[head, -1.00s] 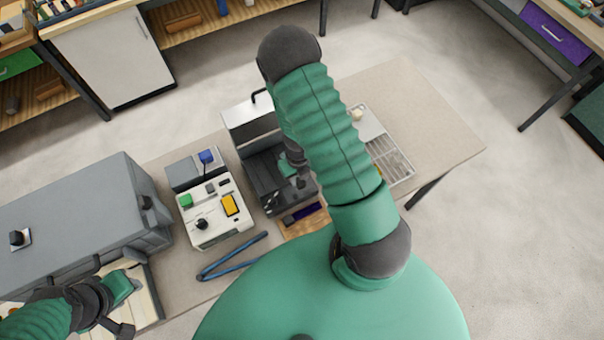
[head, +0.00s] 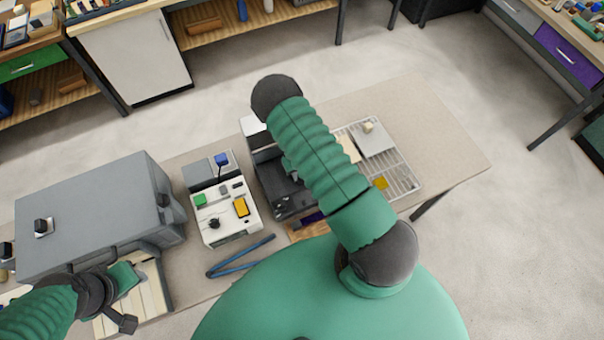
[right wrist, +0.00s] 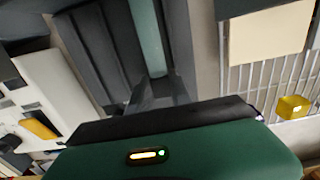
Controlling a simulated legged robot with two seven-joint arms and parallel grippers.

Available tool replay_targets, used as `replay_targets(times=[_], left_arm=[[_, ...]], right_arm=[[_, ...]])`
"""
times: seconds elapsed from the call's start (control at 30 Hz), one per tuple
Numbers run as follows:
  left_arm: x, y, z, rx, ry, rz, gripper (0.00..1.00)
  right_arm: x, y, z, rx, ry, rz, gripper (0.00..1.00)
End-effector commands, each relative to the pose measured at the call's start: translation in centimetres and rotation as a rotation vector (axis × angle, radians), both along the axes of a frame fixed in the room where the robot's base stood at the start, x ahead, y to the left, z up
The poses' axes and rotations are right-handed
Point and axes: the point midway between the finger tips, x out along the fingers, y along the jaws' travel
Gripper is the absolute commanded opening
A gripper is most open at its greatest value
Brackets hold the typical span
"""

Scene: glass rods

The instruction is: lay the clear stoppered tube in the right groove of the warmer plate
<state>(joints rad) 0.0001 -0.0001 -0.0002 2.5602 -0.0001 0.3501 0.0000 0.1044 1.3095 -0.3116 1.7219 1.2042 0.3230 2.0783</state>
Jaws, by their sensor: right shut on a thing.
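The warmer plate (head: 291,204) is a dark grey block with long grooves, partly hidden under my right arm in the head view. Its dark grooves fill the upper left of the right wrist view (right wrist: 98,50). A pale blue-green, glassy length there looks like the clear stoppered tube (right wrist: 149,38). It runs along the plate's right side; I cannot tell whether it touches the groove. My right gripper (right wrist: 162,92) is shut on it; its stopper is not clear to see. My left gripper (head: 127,297) is at lower left, far from the plate; its fingers are unclear.
A white control box (head: 222,212) stands left of the plate, with blue tongs (head: 240,258) in front. A large grey case (head: 95,215) is farther left. A wire rack (head: 402,181) with a yellow block (head: 381,183) lies right. The table's far right is clear.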

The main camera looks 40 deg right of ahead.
Motion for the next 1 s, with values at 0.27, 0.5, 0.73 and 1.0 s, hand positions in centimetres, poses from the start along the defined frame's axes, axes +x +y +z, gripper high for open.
replay_targets(times=[0.27, 0.5, 0.73, 1.0], left_arm=[[0.01, -0.01, -0.19, 0.000, 0.000, 0.000, 0.36], [0.00, -0.01, -0.63, 0.000, 0.000, -0.001, 0.36], [0.01, -0.01, -0.58, 0.000, 0.000, 0.000, 0.36], [0.01, -0.01, -0.57, 0.000, 0.000, 0.000, 0.36]], right_arm=[[-0.10, -0.11, -0.10, -0.001, -0.002, 0.000, 0.00], [-0.11, -0.09, -0.49, -0.001, -0.001, 0.000, 0.00], [-0.14, -0.02, -0.53, -0.001, 0.001, 0.000, 0.32], [-0.14, -0.06, -0.44, -0.001, -0.001, 0.000, 0.51]])
